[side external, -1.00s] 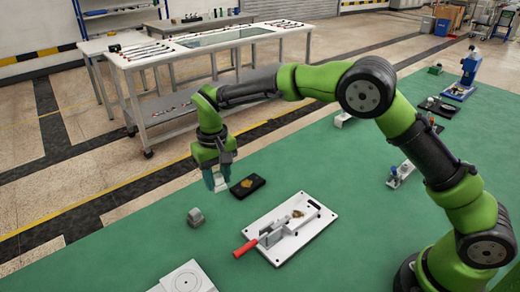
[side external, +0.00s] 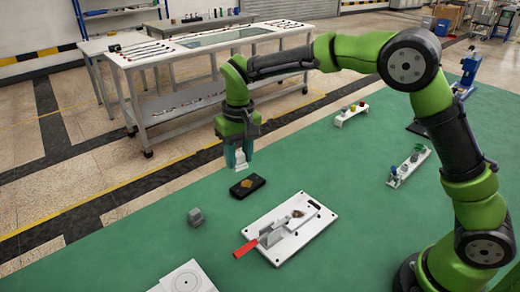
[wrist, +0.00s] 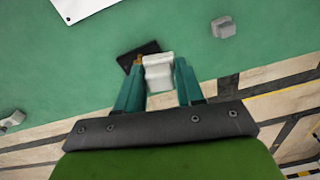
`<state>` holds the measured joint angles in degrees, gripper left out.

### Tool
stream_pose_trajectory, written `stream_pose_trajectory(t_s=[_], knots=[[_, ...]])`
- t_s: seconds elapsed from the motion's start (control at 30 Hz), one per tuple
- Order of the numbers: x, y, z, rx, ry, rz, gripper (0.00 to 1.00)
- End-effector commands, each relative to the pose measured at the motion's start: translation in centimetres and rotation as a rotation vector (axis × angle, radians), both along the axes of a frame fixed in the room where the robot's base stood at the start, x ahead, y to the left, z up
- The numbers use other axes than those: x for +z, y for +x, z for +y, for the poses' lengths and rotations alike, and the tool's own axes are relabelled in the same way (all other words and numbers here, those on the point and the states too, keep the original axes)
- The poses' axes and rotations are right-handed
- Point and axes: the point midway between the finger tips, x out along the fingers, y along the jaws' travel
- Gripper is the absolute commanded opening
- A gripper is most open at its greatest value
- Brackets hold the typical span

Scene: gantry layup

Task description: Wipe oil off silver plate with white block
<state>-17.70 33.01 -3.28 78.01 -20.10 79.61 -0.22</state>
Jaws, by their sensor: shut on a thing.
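My gripper (side external: 239,154) is shut on the white block (side external: 241,162) and holds it in the air over the far edge of the green surface. In the wrist view the white block (wrist: 158,74) sits between the two teal fingers. A pale silver-grey plate (side external: 290,228) with a brown oily patch (side external: 297,214) lies on a white base board (side external: 312,233), in front and to the right of my gripper. A clamp with a red handle (side external: 245,249) stands at the plate's left side.
A black pad (side external: 247,187) with a brown patch lies just below the held block. A small grey block (side external: 195,217) stands to its left. A white board with a circle (side external: 187,280) is at the front left. Small racks stand at right. Green surface between them is clear.

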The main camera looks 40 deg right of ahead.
Motion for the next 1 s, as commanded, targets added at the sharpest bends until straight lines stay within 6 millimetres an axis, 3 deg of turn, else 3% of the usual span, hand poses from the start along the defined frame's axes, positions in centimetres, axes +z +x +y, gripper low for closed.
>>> stream_pose_trajectory(t_s=[0.03,0.2,0.43,0.57,1.0], knots=[[0.4,-1.4,-1.5,-0.007,0.001,0.0,0.13],[0.1,-5.8,-5.0,-0.005,-0.002,0.006,0.13],[-1.8,-10.3,-7.1,0.03,-0.01,0.024,0.13],[-2.9,-11.2,-7.4,0.052,-0.016,0.036,0.13],[-5.8,-11.0,-7.4,0.062,-0.019,0.028,0.13]])
